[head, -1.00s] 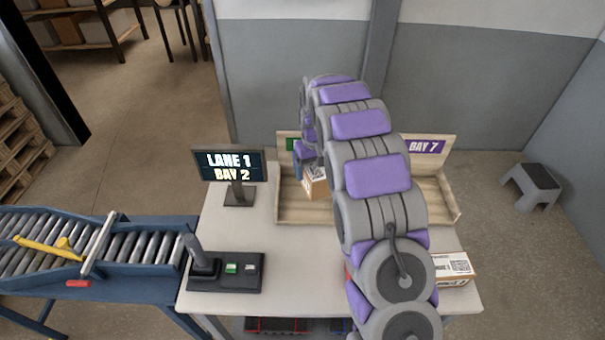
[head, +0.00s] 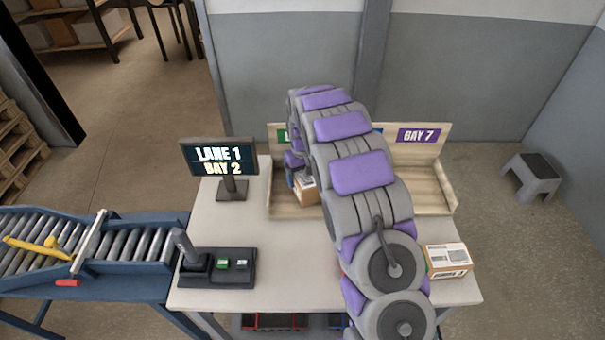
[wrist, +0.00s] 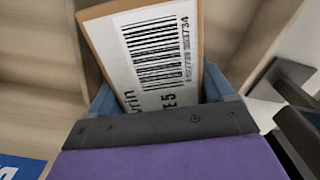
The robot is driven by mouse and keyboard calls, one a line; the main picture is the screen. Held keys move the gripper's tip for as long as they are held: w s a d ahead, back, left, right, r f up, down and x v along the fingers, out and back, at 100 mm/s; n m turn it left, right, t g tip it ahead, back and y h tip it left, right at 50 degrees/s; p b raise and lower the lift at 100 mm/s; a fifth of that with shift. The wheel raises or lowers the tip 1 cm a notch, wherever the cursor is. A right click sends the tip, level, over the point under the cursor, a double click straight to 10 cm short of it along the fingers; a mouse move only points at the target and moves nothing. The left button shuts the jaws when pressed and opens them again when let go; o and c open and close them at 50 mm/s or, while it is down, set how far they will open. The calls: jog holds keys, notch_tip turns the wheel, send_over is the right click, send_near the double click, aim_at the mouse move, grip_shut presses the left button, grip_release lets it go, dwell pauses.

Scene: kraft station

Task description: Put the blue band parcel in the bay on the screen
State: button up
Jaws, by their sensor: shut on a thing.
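My gripper (head: 298,176) is shut on a cardboard parcel (head: 305,191) with a white barcode label. The parcel is at the left part of the wooden bay rack (head: 425,208), low over its floor; I cannot tell if it touches. In the wrist view the parcel (wrist: 155,55) sits between my blue-grey fingers (wrist: 165,100), tilted; no coloured band shows. The screen (head: 219,159) reads LANE 1, BAY 2. A green sign (head: 282,136) at the rack's left and a blue one (head: 377,131) are mostly hidden by my arm. A purple sign (head: 418,135) reads BAY 7.
Another labelled parcel (head: 447,260) lies at the table's right edge. A joystick panel (head: 217,267) is at the front left, beside a roller conveyor (head: 130,245). The table (head: 285,255) is bare between panel and arm. A step stool (head: 532,177) stands on the floor right.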

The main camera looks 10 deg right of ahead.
jog(key=shift+a, duration=0.9)
jog(key=shift+d+f, duration=0.2)
jog(key=shift+d, duration=0.45)
jog(key=shift+f, duration=0.15)
jog(key=shift+a+f, duration=0.1)
jog(key=o, duration=1.3)
jog(key=shift+a, duration=0.35)
jog(key=shift+d, duration=0.3)
jog(key=shift+r, duration=0.3)
jog(key=r+p, duration=0.1)
jog(key=r, duration=0.7)
jog(key=r+p, duration=0.2)
jog(key=r, duration=0.6)
jog(key=shift+a+r, duration=0.2)
jog(key=shift+r, duration=0.2)
